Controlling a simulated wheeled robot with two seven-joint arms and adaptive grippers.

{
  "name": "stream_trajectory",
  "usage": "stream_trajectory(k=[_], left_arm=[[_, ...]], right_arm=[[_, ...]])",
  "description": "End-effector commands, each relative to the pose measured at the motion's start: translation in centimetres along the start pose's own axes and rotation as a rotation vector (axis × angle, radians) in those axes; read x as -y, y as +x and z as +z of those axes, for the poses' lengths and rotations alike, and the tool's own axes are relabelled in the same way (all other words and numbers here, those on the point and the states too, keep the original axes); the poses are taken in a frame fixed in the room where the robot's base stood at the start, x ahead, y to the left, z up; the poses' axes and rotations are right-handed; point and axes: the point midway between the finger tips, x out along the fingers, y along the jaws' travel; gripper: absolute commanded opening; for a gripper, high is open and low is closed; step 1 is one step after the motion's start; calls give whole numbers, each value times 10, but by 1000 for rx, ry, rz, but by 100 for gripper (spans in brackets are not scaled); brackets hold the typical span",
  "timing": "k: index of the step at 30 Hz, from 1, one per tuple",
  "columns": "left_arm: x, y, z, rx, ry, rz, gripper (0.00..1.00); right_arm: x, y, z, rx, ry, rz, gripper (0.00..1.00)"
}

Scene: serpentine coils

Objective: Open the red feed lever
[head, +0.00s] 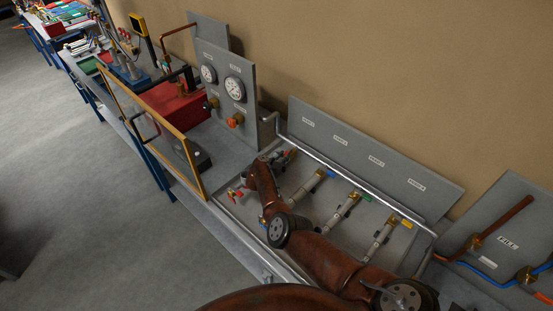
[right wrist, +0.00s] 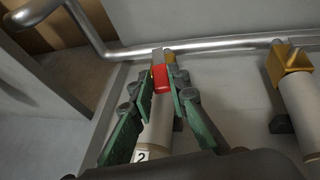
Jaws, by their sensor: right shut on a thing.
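The red feed lever (right wrist: 160,78) shows in the right wrist view, between my fingertips, above a pale cylinder with a "2" label (right wrist: 141,156). My right gripper (right wrist: 160,86) has its green-padded fingers closed in on the lever's two sides. In the head view my right arm reaches across the tray, and the right gripper (head: 277,157) is at the tray's back left, by the first coil. The arm and the fingers hide much of the lever there. My left gripper is not in view.
A metal rail (right wrist: 215,46) runs behind the lever. Several more valved cylinders stand to the right, one with a brass block (right wrist: 290,62). A small red-handled valve (head: 235,194) sits at the tray's front left. A gauge panel (head: 228,88) and a framed clear screen (head: 150,125) stand left.

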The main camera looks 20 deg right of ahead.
Motion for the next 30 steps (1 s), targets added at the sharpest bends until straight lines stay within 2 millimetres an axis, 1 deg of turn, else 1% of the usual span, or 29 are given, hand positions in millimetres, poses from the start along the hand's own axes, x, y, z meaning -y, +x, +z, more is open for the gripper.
stream_trajectory(k=[1, 3, 5, 8, 11, 12, 19, 30], left_arm=[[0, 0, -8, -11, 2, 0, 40], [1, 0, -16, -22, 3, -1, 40], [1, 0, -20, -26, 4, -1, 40], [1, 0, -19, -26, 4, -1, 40], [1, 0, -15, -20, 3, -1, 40], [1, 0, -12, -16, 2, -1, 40], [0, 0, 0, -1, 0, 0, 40], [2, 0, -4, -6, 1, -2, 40]], right_arm=[[0, 1, 5, 6, 2, -3, 0], [1, 1, 5, 6, 3, -5, 0], [1, 1, 5, 5, 3, -5, 0], [1, 1, 5, 5, 2, -5, 0], [1, 1, 5, 6, 1, -5, 0], [1, 1, 5, 6, 1, -5, 18], [0, 0, 2, 2, 1, -4, 33], [-1, -2, 3, -1, 3, -3, 33]])
